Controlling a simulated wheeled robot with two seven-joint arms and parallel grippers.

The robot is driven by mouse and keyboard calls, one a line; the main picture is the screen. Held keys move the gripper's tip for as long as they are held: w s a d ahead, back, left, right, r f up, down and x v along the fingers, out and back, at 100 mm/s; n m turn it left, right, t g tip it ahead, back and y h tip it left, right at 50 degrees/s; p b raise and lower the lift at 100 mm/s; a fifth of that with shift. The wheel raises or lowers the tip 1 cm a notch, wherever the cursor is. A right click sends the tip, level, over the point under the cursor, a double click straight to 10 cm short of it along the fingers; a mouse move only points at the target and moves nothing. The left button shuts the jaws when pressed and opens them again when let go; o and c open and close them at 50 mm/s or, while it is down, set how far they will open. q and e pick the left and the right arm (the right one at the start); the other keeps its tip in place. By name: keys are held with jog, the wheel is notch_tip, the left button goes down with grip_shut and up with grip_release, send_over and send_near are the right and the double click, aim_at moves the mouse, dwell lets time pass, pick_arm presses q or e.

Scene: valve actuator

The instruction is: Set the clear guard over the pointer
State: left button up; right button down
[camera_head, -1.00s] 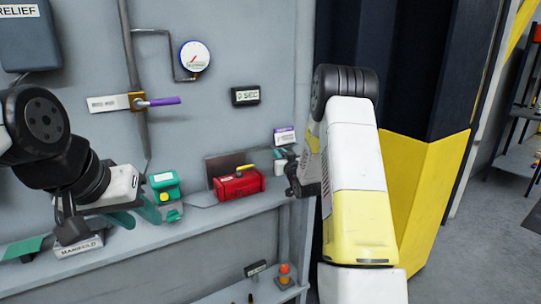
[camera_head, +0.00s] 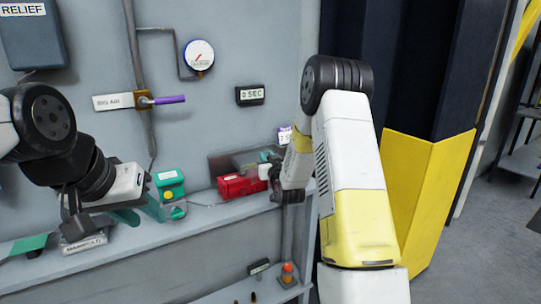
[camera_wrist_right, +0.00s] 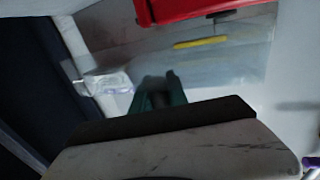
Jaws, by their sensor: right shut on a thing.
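The red actuator (camera_head: 240,185) sits on the wall shelf; its body also shows at the top of the right wrist view (camera_wrist_right: 195,9). My right gripper (camera_wrist_right: 160,92) is shut on the clear guard (camera_wrist_right: 215,68), a see-through piece ahead of its fingertips. The yellow pointer (camera_wrist_right: 200,42) appears at or through the guard's far part; I cannot tell whether they touch. In the head view the guard (camera_head: 247,157) looks faint above the actuator, and the pointer is hard to make out. My left gripper (camera_head: 138,211) is open and empty over the shelf at left.
A green device (camera_head: 170,183) stands on the shelf between the left gripper and the actuator. A manifold block (camera_head: 84,244) lies further left. A pipe with a purple-handled valve (camera_head: 165,100), a gauge (camera_head: 199,54) and a timer (camera_head: 250,95) are on the wall.

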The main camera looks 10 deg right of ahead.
aim_at(248, 168)
jog(key=s+a, duration=0.1)
jog(key=a, duration=0.1)
jog(key=s+a, duration=0.1)
jog(key=a, duration=0.4)
jog(key=shift+s+a+f, duration=0.1)
jog(key=shift+s+a, duration=0.15)
jog(key=shift+s, duration=0.15)
jog(key=c, duration=1.3)
grip_release()
jog(key=shift+a, duration=0.15)
jog(key=shift+s, duration=0.15)
jog(key=s, duration=0.5)
jog(key=s+d, duration=0.1)
jog(key=s, duration=0.1)
jog(key=shift+s, duration=0.25)
